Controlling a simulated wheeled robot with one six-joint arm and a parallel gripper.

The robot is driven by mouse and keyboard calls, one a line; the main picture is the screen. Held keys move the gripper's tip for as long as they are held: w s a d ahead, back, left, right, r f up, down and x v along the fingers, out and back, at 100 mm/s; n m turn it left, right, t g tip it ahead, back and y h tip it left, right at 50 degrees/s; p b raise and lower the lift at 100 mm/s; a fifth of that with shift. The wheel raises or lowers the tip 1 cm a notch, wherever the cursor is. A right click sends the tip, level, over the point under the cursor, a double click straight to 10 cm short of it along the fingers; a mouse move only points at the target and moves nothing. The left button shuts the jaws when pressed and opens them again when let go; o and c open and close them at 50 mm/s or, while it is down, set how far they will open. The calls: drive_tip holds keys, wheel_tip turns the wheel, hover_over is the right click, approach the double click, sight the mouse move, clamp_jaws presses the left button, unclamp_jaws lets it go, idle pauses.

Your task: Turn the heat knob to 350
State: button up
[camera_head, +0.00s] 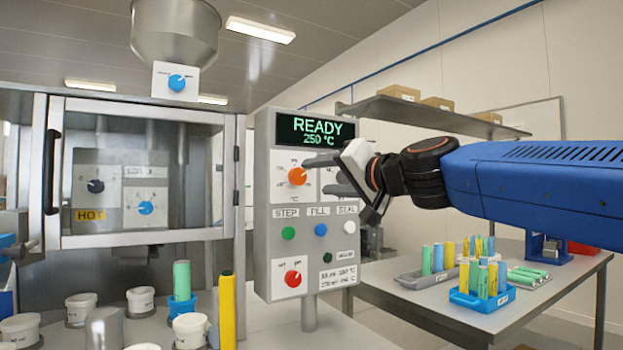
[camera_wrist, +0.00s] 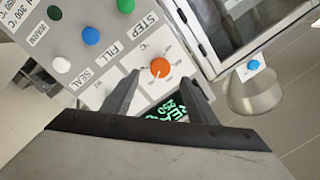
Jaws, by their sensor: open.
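The heat knob is the orange knob (camera_head: 297,176) on a white dial plate, high on the grey control panel (camera_head: 262,225). The display (camera_head: 315,131) above it reads READY 250 °C. My gripper (camera_head: 322,174) is open, to the right of the orange knob in the head view. In the wrist view the orange knob (camera_wrist: 160,67) lies ahead of my gripper (camera_wrist: 155,85), between the two fingertips in the picture. The fingers appear apart from the knob. The dial's small numbers are too blurred to read.
Below the knob are a green button (camera_head: 288,232), a blue button (camera_head: 321,230), a white button (camera_head: 347,228) and a red knob (camera_head: 293,278). A glass-doored cabinet (camera_head: 232,190) stands left. A table (camera_head: 420,318) with trays of coloured tubes stands right.

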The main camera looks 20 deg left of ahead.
drive_tip(key=v, duration=1)
drive_tip(key=s+d+f+g+h, duration=0.1)
drive_tip(key=s+d+f+h, duration=0.25)
drive_tip(key=d+f, duration=0.8)
drive_tip(key=s+d+f+g+h, duration=0.1)
drive_tip(key=s+d+f+h, duration=0.25)
drive_tip(key=d+f, duration=0.75)
drive_tip(key=s+d+f+g+h, duration=0.1)
drive_tip(key=s+d+f+h, duration=0.45)
drive_tip(key=f, duration=1.05)
drive_tip(key=s+d+f+m+g+h, duration=0.2)
drive_tip(key=s+d+f, duration=0.5)
drive_tip(key=d+f, duration=0.5)
drive_tip(key=shift+s+d+f+g, duration=0.2)
drive_tip(key=shift+f+g, duration=0.1)
drive_tip(key=shift+f, duration=0.2)
